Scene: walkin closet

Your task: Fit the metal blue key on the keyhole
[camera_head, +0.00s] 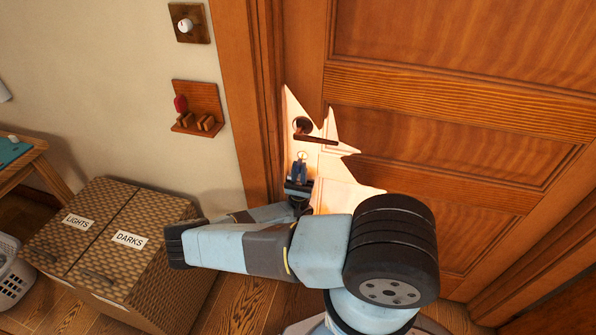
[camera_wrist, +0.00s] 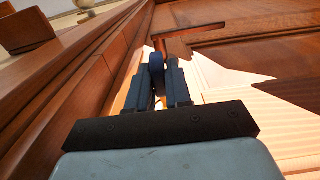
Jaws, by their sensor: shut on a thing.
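My gripper (camera_head: 299,177) is in front of the left edge of the wooden door (camera_head: 420,120), just below the dark door handle (camera_head: 314,135). In the wrist view my gripper (camera_wrist: 160,82) is shut on the blue key, and the key's rounded dark blue head (camera_wrist: 156,65) shows between the fingertips. The key points away toward the door, and its far end is hidden. A small ring-like shape (camera_head: 302,154) shows on the door just above the fingertips; I cannot tell whether it is the keyhole. I cannot tell whether the key touches the door.
A wooden wall rack (camera_head: 197,110) holding a red item (camera_head: 180,104) hangs left of the door frame (camera_head: 238,90). A knob on a wooden plate (camera_head: 188,22) is above it. Wicker hampers (camera_head: 110,240) stand at lower left. The door handle (camera_wrist: 186,31) is close beyond the fingertips.

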